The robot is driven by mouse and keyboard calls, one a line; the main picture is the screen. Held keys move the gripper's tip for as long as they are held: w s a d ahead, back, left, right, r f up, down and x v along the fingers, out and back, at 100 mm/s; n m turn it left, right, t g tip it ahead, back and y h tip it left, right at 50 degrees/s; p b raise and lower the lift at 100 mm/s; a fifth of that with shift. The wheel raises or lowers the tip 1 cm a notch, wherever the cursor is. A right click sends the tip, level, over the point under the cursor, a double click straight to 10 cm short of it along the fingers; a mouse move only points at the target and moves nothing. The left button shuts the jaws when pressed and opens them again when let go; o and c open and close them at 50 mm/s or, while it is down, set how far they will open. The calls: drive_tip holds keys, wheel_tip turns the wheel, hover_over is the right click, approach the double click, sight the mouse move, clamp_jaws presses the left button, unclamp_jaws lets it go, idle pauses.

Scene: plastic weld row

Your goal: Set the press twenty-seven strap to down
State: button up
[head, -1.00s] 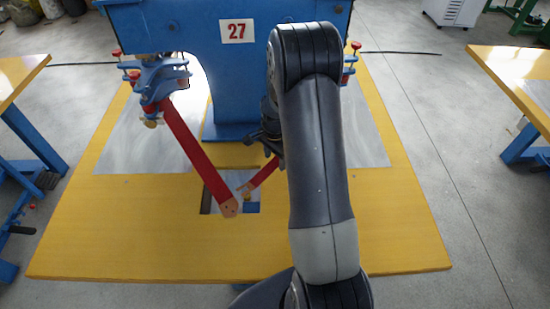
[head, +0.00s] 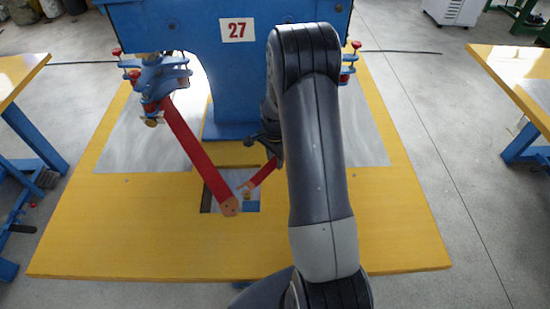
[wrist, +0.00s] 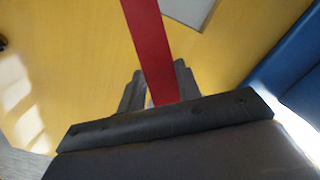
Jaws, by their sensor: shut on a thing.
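The blue press (head: 236,75) bears a white plate (head: 236,31) with a red 27. One red strap (head: 195,150) slants from the left clamp down to a tan end (head: 230,207) over the table opening. A second red strap (head: 263,174) runs from near that opening up to the right, where my arm hides the rest. In the wrist view, a red strap (wrist: 147,38) passes between the fingers of my gripper (wrist: 157,80), which is shut on it. In the head view my arm hides most of the gripper.
The press stands on a yellow table (head: 110,230) with grey metal sheets (head: 132,138) at both sides. Other yellow tables stand at the left (head: 18,68) and right (head: 515,75). The front of the press table is clear apart from my arm.

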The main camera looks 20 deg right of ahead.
sight(274, 163)
clamp_jaws()
wheel_tip(274, 163, down, 2)
drive_tip(key=shift+d+h+b, duration=0.15)
drive_tip(key=shift+h+b, duration=0.25)
drive_tip(key=shift+b, duration=0.85)
drive_tip(key=shift+d+f+h+b, duration=0.2)
drive_tip(key=shift+f+h+b, duration=0.1)
drive_tip(key=shift+f+b, duration=0.25)
drive_tip(key=shift+r, duration=0.15)
drive_tip(key=o, duration=1.1)
unclamp_jaws()
drive_tip(key=shift+w, duration=0.1)
drive_tip(key=shift+c, duration=0.2)
drive_tip(key=r, duration=0.7)
drive_tip(key=a+r, duration=0.1)
drive_tip(key=r, duration=0.2)
drive_tip(key=shift+s+a+r+b, duration=0.1)
drive_tip(key=shift+s+r+b, duration=0.1)
drive_tip(key=shift+r+b, duration=0.2)
